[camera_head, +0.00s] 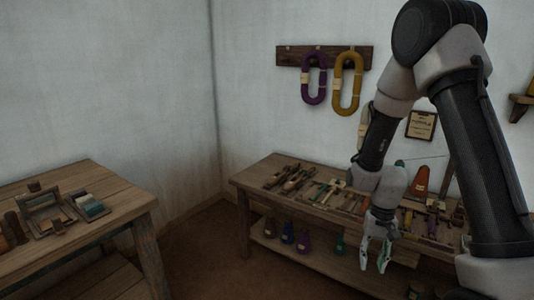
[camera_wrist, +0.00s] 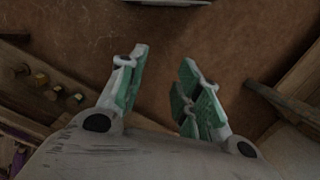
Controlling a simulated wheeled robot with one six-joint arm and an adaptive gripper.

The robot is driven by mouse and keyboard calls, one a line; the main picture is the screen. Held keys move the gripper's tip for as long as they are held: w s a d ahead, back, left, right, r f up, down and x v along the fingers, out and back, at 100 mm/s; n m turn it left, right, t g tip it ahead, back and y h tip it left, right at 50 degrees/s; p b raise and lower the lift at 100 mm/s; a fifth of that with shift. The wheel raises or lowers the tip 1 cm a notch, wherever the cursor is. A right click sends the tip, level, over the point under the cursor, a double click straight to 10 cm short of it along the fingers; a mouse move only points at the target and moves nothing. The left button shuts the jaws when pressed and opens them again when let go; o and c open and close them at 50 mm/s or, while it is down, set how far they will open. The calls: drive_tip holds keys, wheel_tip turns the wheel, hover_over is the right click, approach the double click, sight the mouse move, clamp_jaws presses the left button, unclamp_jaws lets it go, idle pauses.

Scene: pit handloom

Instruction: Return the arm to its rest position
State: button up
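My gripper (camera_head: 374,255) hangs from my arm on the right side of the head view, pointing down in front of the long workbench (camera_head: 262,168). Its two green-padded fingers are spread apart. The wrist view shows the same gripper (camera_wrist: 158,85) with a wide gap between the fingers. Nothing is between them, and brown floor (camera_wrist: 160,45) lies beyond. My arm is bent, with its elbow high near the top right.
The workbench carries several wooden and metal tools, with bottles (camera_head: 287,232) on its lower shelf. A second wooden table (camera_head: 120,205) with small items stands at left. Purple (camera_head: 313,80) and yellow (camera_head: 347,84) yarn hanks hang on the wall. Floor between the tables is clear.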

drive_tip(key=s+d+r+n+t, duration=0.1)
drive_tip(key=s+r, duration=0.4)
drive_tip(key=r, duration=0.5)
drive_tip(key=s+d+r+n+t, duration=0.1)
drive_tip(key=s+d+r+t, duration=0.2)
drive_tip(key=s+r, duration=0.3)
drive_tip(key=s+d+r+n+t, duration=0.1)
drive_tip(key=s+r, duration=0.4)
drive_tip(key=r, duration=1)
drive_tip(key=shift+s+d+r+t+h, duration=0.2)
drive_tip(key=shift+d+t+h, duration=0.2)
drive_tip(key=shift+t, duration=0.3)
